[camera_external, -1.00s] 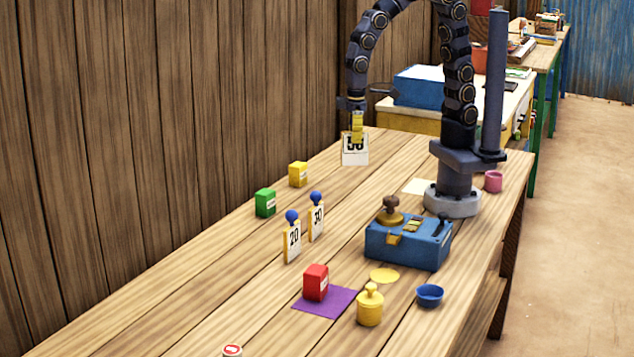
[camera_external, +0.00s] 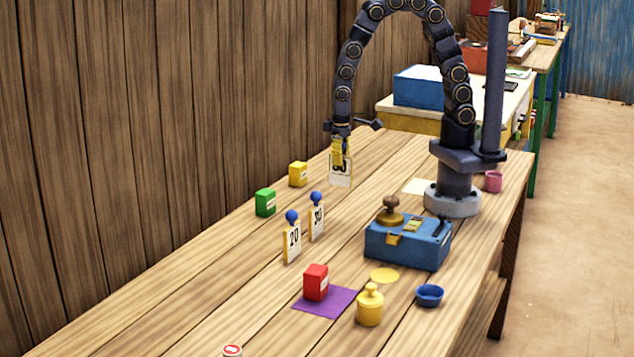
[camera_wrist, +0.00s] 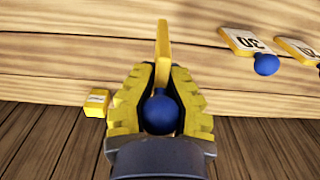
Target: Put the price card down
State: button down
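My gripper (camera_external: 339,152) has yellow fingers and is shut on the price card (camera_external: 341,174), a white card with a black number partly hidden by the fingers. The card hangs upright above the far part of the table, behind the standing cards. In the wrist view the fingers (camera_wrist: 160,100) close around the card's blue knob (camera_wrist: 161,114), with the card's yellow edge (camera_wrist: 162,50) pointing away. Two other price cards stand on the table: the "20" card (camera_external: 292,241) and the "30" card (camera_external: 317,222), each with a blue knob.
A yellow box (camera_external: 298,174) and a green box (camera_external: 265,203) stand left of the cards. A red box (camera_external: 316,282) sits on a purple mat (camera_external: 335,304). A blue balance (camera_external: 408,245), yellow weight (camera_external: 369,307) and blue bowl (camera_external: 430,294) stand to the right. The front left table is mostly clear.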

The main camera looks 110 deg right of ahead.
aim_at(340, 185)
jog(key=shift+f, duration=4.2)
jog(key=c, duration=1.2)
grip_release()
jog(key=shift+f, duration=0.1)
jog(key=shift+o, duration=0.2)
notch_tip(340, 185, up, 12)
jog(key=shift+r, duration=0.15)
jog(key=s+a+r+n, duration=0.2)
jog(key=s+r+n, duration=0.2)
jog(key=s, duration=0.6)
jog(key=s+a+r+n+g, duration=0.1)
jog(key=s+a+r+n, duration=0.1)
jog(key=s+r+n, duration=0.3)
jog(key=s+r, duration=0.4)
jog(key=s, duration=0.1)
jog(key=shift+a+g, duration=0.3)
jog(key=shift+a, duration=0.05)
